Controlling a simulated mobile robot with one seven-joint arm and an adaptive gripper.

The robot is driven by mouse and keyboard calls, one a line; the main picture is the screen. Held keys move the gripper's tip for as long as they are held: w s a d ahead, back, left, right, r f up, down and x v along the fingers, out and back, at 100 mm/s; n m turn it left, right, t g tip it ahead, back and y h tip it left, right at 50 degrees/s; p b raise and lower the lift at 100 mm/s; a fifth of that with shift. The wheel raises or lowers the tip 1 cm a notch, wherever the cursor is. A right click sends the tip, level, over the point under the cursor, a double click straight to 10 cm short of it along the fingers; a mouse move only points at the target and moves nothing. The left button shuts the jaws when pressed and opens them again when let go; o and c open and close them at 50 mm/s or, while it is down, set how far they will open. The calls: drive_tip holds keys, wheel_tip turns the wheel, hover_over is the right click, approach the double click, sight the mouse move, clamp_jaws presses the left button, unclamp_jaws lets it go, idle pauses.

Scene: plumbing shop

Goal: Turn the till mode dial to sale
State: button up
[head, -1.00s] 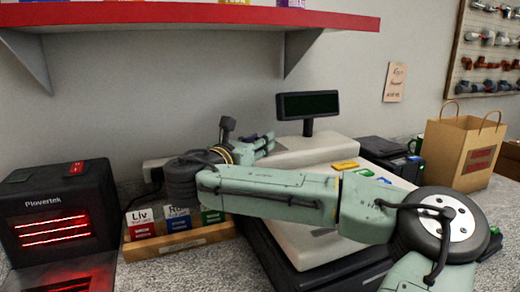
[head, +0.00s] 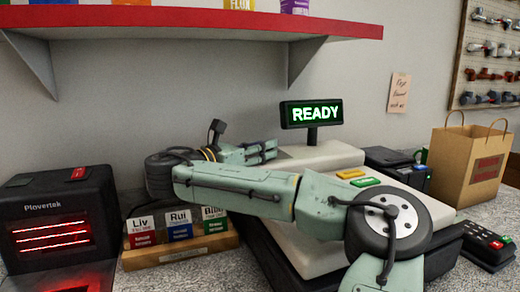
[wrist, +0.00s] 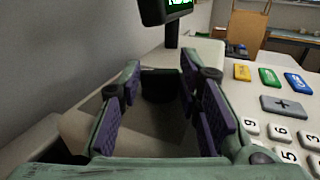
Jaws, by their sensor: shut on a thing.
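The till (head: 318,158) stands on the counter under the shelf. Its display (head: 311,114) reads READY in green, and the display's lower edge also shows in the wrist view (wrist: 166,12). My gripper (head: 268,151) is at the till's back left, level with its top. In the wrist view its purple-padded fingers (wrist: 160,100) are on either side of a dark knob, the mode dial (wrist: 161,84), and are shut on it. The dial's markings are not visible, so its pointer position cannot be read. In the head view my gripper and arm hide the dial.
Till keys (wrist: 278,105) lie to the right of my gripper. A card box (head: 185,255) and a Plovertek machine (head: 50,205) stand at left. A paper bag (head: 468,165) and card terminal (head: 488,246) are at right. The red shelf (head: 190,20) hangs above.

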drive_tip(key=o, duration=1.1)
drive_tip(key=shift+o, duration=0.2)
wheel_tip(320, 180, up, 10)
